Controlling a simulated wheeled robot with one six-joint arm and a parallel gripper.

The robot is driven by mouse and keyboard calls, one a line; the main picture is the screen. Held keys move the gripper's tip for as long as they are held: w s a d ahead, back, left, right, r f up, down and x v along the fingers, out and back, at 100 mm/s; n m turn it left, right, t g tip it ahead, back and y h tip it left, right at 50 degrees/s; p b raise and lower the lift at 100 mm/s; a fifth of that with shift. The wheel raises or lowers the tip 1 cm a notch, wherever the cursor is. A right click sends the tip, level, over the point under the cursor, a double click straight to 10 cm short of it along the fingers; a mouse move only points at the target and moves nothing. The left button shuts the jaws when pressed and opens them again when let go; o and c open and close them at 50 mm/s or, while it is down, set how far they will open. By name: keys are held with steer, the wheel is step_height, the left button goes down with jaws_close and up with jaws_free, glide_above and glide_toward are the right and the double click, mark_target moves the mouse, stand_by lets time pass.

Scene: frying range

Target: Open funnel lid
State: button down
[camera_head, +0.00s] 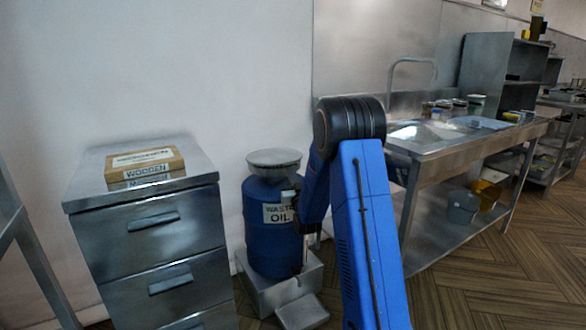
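A blue drum (262,243) with a "WASTE OIL" label stands on a low metal stand between the drawer cabinet and the sink table. On its top sits a grey funnel with a round lid (274,157); the lid lies flat over the funnel and looks shut. My blue arm rises in front of the drum's right side and hides part of it. My gripper (296,225) is partly visible beside the drum's right side, below the funnel. Its fingers are small and partly hidden, so I cannot tell whether they are open or touching the drum.
A metal drawer cabinet (150,247) stands left of the drum, with a cardboard box (146,167) on top. A metal sink table (470,140) stands to the right. The low stand (257,292) has a step (302,313) at its front. Wooden floor (490,275) is clear at right.

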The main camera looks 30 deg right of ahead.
steer(key=shift+n+t, duration=0.3)
steer(key=shift+t, duration=0.6)
steer(key=w+r, duration=0.1)
steer(key=r, duration=0.5)
steer(key=w+r, duration=0.1)
steer(key=r, duration=0.2)
steer(key=shift+w+a+r, duration=0.1)
steer(key=shift+w+a, duration=0.2)
steer(key=shift+w+d+f, duration=0.1)
steer(key=shift+w+f, duration=0.1)
steer(key=shift+f, duration=0.25)
steer(key=shift+d, duration=0.1)
steer(key=shift+w+d+r, duration=0.1)
steer(key=shift+r, duration=0.45)
steer(key=r, duration=0.1)
steer(key=w+r, duration=0.1)
steer(key=r, duration=0.2)
steer(key=shift+w+r, duration=0.15)
steer(key=shift+w, duration=0.2)
steer(key=w+r, duration=0.1)
steer(key=r, duration=0.1)
steer(key=w+r, duration=0.2)
steer(key=shift+w+r, duration=0.3)
steer(key=shift+r, duration=0.1)
